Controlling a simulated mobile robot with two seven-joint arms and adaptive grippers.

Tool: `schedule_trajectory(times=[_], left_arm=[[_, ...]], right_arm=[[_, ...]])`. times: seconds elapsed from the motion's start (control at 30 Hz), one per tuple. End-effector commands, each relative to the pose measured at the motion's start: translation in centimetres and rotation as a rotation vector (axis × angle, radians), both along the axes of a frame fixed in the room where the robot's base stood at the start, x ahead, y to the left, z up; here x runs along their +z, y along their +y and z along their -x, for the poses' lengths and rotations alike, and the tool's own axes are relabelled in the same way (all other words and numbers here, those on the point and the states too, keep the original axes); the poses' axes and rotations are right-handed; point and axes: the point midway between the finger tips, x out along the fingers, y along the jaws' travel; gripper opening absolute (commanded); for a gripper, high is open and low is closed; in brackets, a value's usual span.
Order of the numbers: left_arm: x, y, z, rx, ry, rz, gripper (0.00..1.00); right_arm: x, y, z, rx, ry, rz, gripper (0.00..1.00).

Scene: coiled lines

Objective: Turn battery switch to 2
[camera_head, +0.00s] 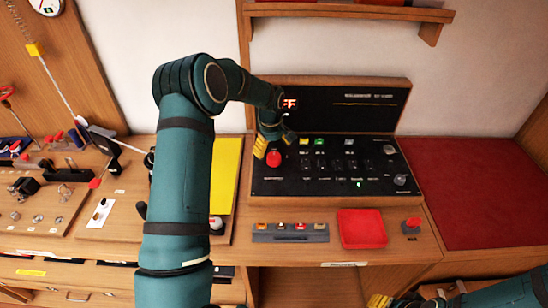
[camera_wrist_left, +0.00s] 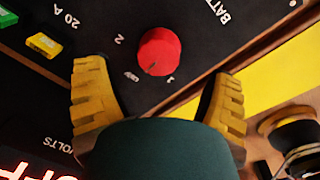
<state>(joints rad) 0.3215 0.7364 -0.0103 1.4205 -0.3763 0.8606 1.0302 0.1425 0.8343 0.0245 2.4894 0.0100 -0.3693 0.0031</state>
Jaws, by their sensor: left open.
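The battery switch is a red round knob (camera_head: 273,158) at the left of the black control panel (camera_head: 330,185). In the left wrist view the red knob (camera_wrist_left: 159,52) has labels 1 and 2 and a third small, hard-to-read mark around it. A short dark line on the knob's lower edge lies between the third mark and 1, not at 2. My left gripper (camera_head: 274,146) is open just above the knob. In the left wrist view its yellow fingers (camera_wrist_left: 158,78) are spread wide, one to each side, apart from the knob. My right gripper (camera_head: 380,301) shows only partly at the bottom edge.
Several coloured and black switches (camera_head: 335,163) lie right of the knob. A red tray (camera_head: 362,229) stands in front. A yellow board (camera_head: 226,172) lies to the left.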

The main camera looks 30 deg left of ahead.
Motion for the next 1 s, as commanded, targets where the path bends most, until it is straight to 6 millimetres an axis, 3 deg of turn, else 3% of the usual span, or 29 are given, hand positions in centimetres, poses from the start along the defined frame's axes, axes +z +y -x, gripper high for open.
schedule_trajectory(times=[0.1, 0.3, 0.67, 0.7, 0.9, 1.0], left_arm=[[-2.1, -0.1, -0.1, 0.001, 0.001, 0.003, 0.83], [-4.0, -0.1, -0.2, 0.001, 0.0, 0.001, 0.83], [-4.5, -0.1, -0.3, 0.001, -0.001, 0.0, 0.83], [-4.5, -0.1, -0.3, 0.001, -0.001, 0.0, 0.79], [-4.5, -0.1, -0.3, 0.001, -0.001, 0.0, 0.12], [-4.5, -0.1, -0.3, 0.001, -0.001, 0.0, 0.12]], right_arm=[[0.0, 0.0, 0.0, 0.0, 0.0, 0.0, 0.47], [0.0, 0.0, 0.0, 0.0, 0.0, 0.0, 0.47], [0.0, 0.0, 0.0, 0.0, 0.0, 0.0, 0.47], [0.0, 0.0, 0.0, 0.0, 0.0, 0.0, 0.47], [0.0, 0.0, 0.0, 0.0, 0.0, 0.0, 0.47], [0.0, 0.0, 0.0, 0.0, 0.0, 0.0, 0.47]])
